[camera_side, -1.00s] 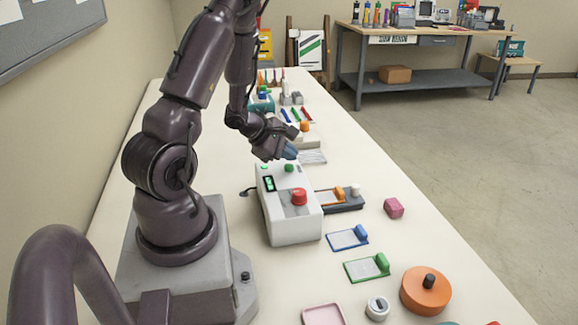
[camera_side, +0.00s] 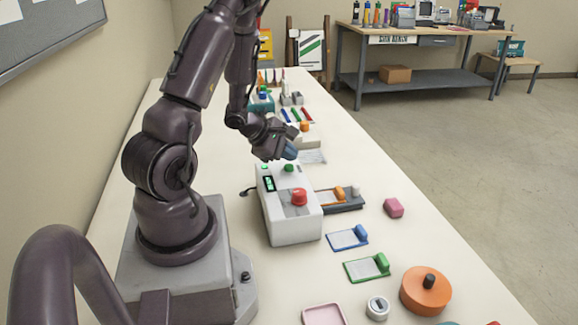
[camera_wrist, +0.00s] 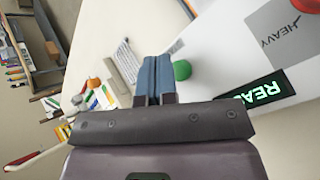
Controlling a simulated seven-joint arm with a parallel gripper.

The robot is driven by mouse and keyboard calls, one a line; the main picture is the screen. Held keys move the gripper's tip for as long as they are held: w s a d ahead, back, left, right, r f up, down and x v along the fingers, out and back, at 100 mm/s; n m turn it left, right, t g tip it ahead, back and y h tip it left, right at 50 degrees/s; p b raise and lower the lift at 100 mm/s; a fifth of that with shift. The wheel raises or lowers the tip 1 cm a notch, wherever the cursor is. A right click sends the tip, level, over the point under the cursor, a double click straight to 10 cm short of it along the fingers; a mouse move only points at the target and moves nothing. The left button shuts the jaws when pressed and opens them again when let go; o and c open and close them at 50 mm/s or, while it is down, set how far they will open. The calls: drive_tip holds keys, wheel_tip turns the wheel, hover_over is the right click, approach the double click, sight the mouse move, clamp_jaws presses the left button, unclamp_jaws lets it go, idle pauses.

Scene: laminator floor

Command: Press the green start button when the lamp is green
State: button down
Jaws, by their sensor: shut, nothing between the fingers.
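A white machine (camera_side: 290,228) stands on the bench in the side view. The green start button (camera_side: 289,168) is on its far top end, and it also shows in the wrist view (camera_wrist: 182,70). A small lamp (camera_side: 264,166) at the machine's far left corner looks green. Its display (camera_side: 269,184) is lit green, and in the wrist view the display (camera_wrist: 262,92) shows letters starting "REA". My gripper (camera_side: 291,153) is shut and empty, just above and beyond the green button. In the wrist view the blue fingertips (camera_wrist: 157,60) are beside the button, apart from it.
A red button (camera_side: 299,197) sits nearer on the machine's top.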

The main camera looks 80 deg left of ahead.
drive_tip(key=shift+f, duration=0.15)
drive_tip(key=shift+f, duration=0.25)
